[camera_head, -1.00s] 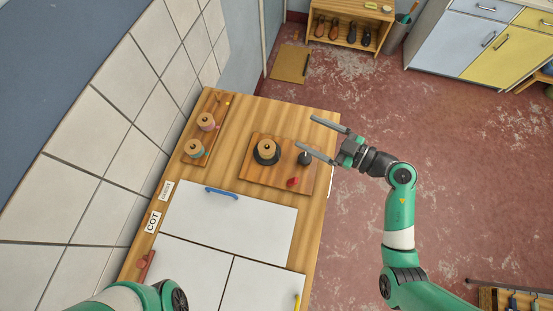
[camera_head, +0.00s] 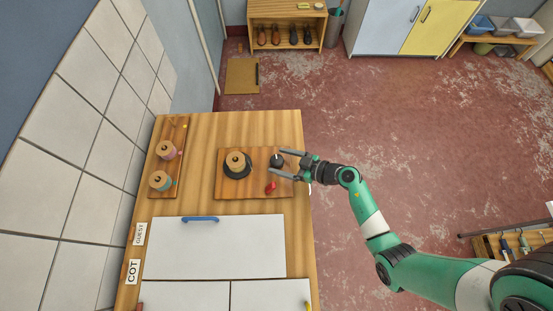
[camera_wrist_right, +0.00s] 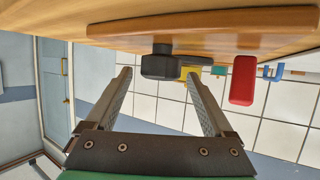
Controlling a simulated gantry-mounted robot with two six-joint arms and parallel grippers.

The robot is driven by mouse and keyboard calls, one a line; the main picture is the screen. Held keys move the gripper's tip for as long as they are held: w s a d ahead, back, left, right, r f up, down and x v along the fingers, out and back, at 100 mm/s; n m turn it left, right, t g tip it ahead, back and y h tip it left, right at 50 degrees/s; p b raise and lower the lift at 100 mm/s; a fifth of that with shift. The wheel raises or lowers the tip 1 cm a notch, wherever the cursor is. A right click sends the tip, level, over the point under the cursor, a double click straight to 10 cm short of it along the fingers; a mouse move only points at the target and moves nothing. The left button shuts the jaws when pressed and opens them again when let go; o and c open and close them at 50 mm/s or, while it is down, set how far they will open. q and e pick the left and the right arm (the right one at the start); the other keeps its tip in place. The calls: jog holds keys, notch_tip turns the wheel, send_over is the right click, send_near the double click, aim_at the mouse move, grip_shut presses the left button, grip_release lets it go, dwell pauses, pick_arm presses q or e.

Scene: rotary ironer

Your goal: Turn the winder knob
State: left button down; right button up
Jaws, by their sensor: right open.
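A small black knob (camera_head: 277,160) stands at the right side of a wooden board on the table; I take it to be the winder knob. It also shows in the right wrist view (camera_wrist_right: 161,66), with a faceted head and a narrower stem. My right gripper (camera_head: 277,163) is open, reaching in from the right, with its fingertips on either side of the knob. In the wrist view the knob lies between the two fingertips (camera_wrist_right: 158,76), with gaps visible on both sides. My left gripper is not in view.
The board (camera_head: 228,188) also carries a round wooden piece on a black base (camera_head: 237,162) and a red handle (camera_head: 270,188) close to the gripper. Two wooden spools (camera_head: 161,181) stand at left.

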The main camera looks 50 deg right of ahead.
jog(key=shift+x, duration=1)
jog(key=shift+r, duration=0.1)
jog(key=c, duration=1.4)
